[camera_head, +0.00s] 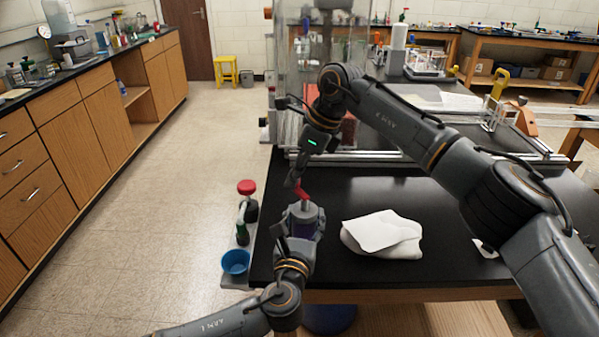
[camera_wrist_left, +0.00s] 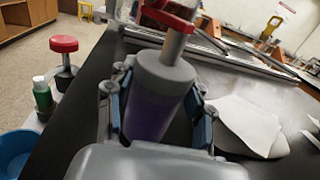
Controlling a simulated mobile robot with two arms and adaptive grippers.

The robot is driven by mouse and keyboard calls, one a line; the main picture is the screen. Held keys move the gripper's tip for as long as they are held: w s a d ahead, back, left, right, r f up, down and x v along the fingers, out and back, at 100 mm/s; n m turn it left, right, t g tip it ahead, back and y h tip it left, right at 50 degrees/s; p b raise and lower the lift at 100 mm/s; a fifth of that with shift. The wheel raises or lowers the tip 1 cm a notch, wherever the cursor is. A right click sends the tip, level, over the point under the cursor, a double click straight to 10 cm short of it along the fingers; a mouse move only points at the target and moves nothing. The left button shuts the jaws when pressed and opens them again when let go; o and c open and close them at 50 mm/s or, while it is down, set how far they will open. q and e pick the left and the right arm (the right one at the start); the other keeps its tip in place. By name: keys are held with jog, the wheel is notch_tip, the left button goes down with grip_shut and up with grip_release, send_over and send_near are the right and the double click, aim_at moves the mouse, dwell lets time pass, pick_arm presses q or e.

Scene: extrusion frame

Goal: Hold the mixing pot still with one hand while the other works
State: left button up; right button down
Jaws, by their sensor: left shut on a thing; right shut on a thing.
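The mixing pot (camera_head: 304,209) stands near the left end of the black bench, with a grey top and a purple body (camera_wrist_left: 150,105). My left gripper (camera_head: 302,226) is shut around its body; in the left wrist view a finger lies on each side. A metal shaft (camera_wrist_left: 176,45) rises from the grey lid to a red handle (camera_head: 301,191), which also shows in the left wrist view (camera_wrist_left: 165,18). My right gripper (camera_head: 298,181) comes down from above and is shut on the red handle; its fingertips are small and partly hidden.
A folded white cloth (camera_head: 382,234) lies right of the pot. A red-topped item (camera_head: 247,188), a green bottle (camera_head: 242,234) and a blue bowl (camera_head: 236,262) sit along the bench's left side. Behind are a metal rail (camera_head: 390,156) and a clear enclosure (camera_head: 300,65).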

jog(key=n, duration=0.1)
jog(key=n+g, duration=0.1)
jog(key=n, duration=0.1)
jog(key=s+a+n, duration=0.1)
jog(key=shift+n+g, duration=0.4)
dwell(0.4)
jog(key=c, duration=1.2)
grip_release()
jog(key=shift+s, duration=0.1)
jog(key=v, duration=0.7)
jog(key=shift+r, duration=0.25)
